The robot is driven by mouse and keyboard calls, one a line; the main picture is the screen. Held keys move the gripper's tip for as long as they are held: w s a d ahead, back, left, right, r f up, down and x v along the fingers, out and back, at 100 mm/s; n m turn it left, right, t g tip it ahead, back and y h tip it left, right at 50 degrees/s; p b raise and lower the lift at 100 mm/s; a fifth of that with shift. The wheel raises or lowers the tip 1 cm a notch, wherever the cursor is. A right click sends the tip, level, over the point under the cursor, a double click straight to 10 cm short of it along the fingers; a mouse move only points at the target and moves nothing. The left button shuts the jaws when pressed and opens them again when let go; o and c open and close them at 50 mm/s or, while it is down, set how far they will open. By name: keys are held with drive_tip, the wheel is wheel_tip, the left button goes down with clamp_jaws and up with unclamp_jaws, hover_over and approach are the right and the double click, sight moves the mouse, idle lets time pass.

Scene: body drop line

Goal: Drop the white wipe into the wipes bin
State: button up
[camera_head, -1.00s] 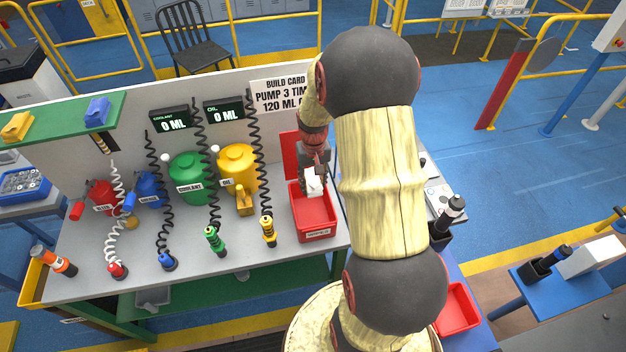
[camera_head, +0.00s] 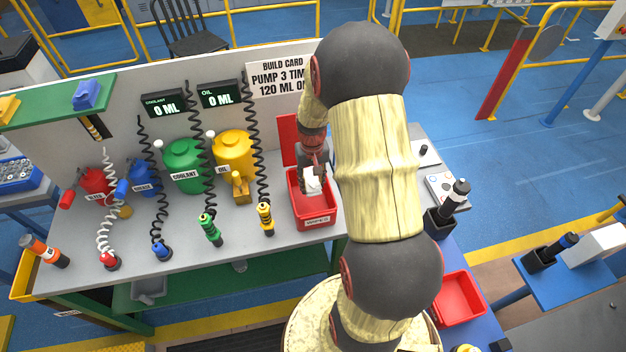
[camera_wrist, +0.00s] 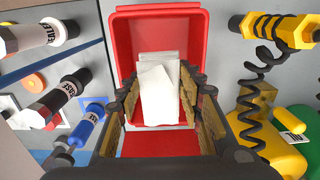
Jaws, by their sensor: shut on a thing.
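The white wipe (camera_head: 312,186) is held between the fingers of my gripper (camera_head: 313,174), at the mouth of the red open-topped bin (camera_head: 317,222). In the wrist view, the fingers of my gripper (camera_wrist: 162,108) stand on both sides of the wipe (camera_wrist: 157,96). The red bin (camera_wrist: 120,45) lies around and beyond it. A second white patch shows behind the wipe; I cannot tell if it is a fold or another wipe. The bin's front label is too small to read. My arm hides the space right of the bin.
A green coolant jug (camera_head: 184,166), a yellow oil jug (camera_head: 234,150) and several coiled hoses stand left of the bin. A build card (camera_head: 281,77) is on the back panel. A red tray (camera_head: 460,299) and a black-handled tool (camera_head: 452,203) are right of my arm.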

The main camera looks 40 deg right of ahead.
drive_tip(key=shift+f+b, duration=2.2)
drive_tip(key=shift+f, duration=1.7)
drive_tip(key=o, duration=1.2)
drive_tip(key=shift+o, duration=0.5)
drive_tip(key=shift+r, duration=0.15)
drive_tip(key=shift+r+p, duration=3.35)
drive_tip(key=shift+r, duration=1.55)
